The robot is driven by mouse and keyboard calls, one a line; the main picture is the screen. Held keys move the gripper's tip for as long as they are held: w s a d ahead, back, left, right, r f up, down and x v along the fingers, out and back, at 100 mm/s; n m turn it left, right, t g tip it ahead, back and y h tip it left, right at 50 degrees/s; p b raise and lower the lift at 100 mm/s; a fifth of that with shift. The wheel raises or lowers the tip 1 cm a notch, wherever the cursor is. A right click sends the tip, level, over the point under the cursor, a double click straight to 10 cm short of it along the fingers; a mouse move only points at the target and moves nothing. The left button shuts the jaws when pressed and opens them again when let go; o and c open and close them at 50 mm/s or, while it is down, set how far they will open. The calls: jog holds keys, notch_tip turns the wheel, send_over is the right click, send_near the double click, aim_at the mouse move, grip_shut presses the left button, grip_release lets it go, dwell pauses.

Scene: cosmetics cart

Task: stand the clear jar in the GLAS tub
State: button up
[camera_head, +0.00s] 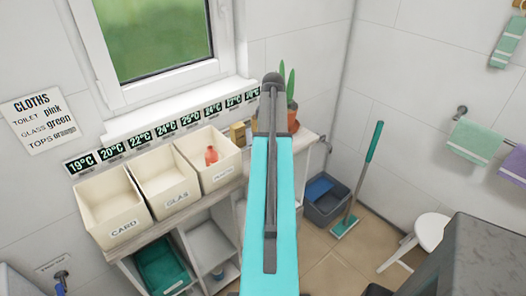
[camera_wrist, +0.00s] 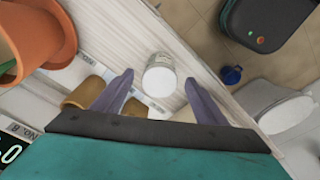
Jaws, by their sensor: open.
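The GLAS tub (camera_head: 179,200) is a cream open box in the middle of a row of three in the head view. No contents show in its visible part. A whitish, see-through jar (camera_wrist: 160,78) with a pale round top is in the wrist view, at the edge of the white shelf. My gripper (camera_wrist: 159,74) is open, with one grey finger on each side of the jar in the picture. I cannot tell whether the fingers touch it or how far above it they are. In the head view my turquoise arm hides the gripper and the jar.
The CARD tub (camera_head: 122,229) stands left of the GLAS tub; a third tub (camera_head: 221,176) with a red bottle (camera_head: 211,156) stands right. Tan objects (camera_wrist: 86,92) and an orange plant pot (camera_wrist: 48,35) sit left of my gripper in the wrist view. Floor lies beyond the shelf edge.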

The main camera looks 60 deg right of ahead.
jog(key=shift+f, duration=0.1)
jog(key=shift+w+a+f+p, duration=0.1)
jog(key=shift+w+f+p, duration=0.05)
jog(key=shift+f+p, duration=0.5)
jog(key=shift+w+f+p, duration=0.1)
jog(key=shift+f+p, duration=0.3)
jog(key=shift+f, duration=0.3)
jog(key=shift+w+f, duration=0.1)
jog(key=shift+f, duration=1)
jog(key=shift+c, duration=0.3)
jog(key=c, duration=1.2)
jog(key=shift+c, duration=0.2)
jog(key=shift+r, duration=0.1)
jog(key=shift+r+b, duration=0.75)
jog(key=shift+r, duration=0.8)
jog(key=s+a+r+b, duration=0.1)
jog(key=s+a+b, duration=0.3)
jog(key=s+a, duration=0.5)
jog(key=s, duration=0.4)
jog(key=shift+a+r, duration=0.25)
jog(key=shift+r, duration=0.1)
